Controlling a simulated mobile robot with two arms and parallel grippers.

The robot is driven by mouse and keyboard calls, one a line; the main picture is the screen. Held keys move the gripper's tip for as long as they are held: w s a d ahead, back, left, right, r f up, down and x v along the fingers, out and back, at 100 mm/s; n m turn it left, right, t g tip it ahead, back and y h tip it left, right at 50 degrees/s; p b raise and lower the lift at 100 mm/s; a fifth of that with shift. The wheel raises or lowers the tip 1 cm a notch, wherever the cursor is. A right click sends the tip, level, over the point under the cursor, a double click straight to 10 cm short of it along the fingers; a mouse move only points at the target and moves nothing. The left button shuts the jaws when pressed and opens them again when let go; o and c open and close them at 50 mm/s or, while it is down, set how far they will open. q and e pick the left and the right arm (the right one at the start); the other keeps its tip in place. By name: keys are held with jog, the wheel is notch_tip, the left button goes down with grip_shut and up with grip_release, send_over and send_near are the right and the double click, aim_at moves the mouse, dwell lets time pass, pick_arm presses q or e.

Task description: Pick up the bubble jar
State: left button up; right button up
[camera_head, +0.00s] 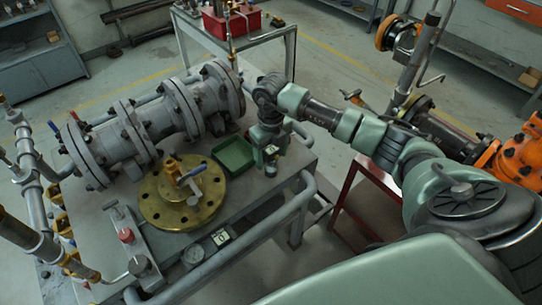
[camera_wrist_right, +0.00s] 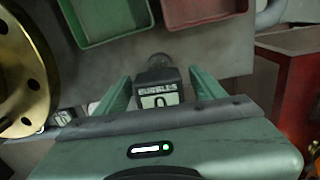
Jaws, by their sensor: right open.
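The bubble jar (camera_wrist_right: 158,84), small and dark with a white label reading BUBBLES and a dark cap, stands on the grey bench top in the right wrist view. My right gripper (camera_wrist_right: 158,92) is open, with one green finger on each side of the jar. I cannot tell whether either finger touches it. In the head view my right gripper (camera_head: 271,150) points down over the bench's right part, and the jar is mostly hidden by it. My left gripper is not in view.
A green tray (camera_head: 234,155) lies beside my right gripper; a red tray (camera_wrist_right: 202,12) lies next to it in the wrist view. A brass flange (camera_head: 155,207) with a valve is to the left. Grey flanged pipe (camera_head: 150,118) runs behind. A pipe rail (camera_head: 265,232) borders the bench.

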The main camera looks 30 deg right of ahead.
jog(key=shift+f, duration=0.1)
jog(key=shift+c, duration=0.6)
grip_shut()
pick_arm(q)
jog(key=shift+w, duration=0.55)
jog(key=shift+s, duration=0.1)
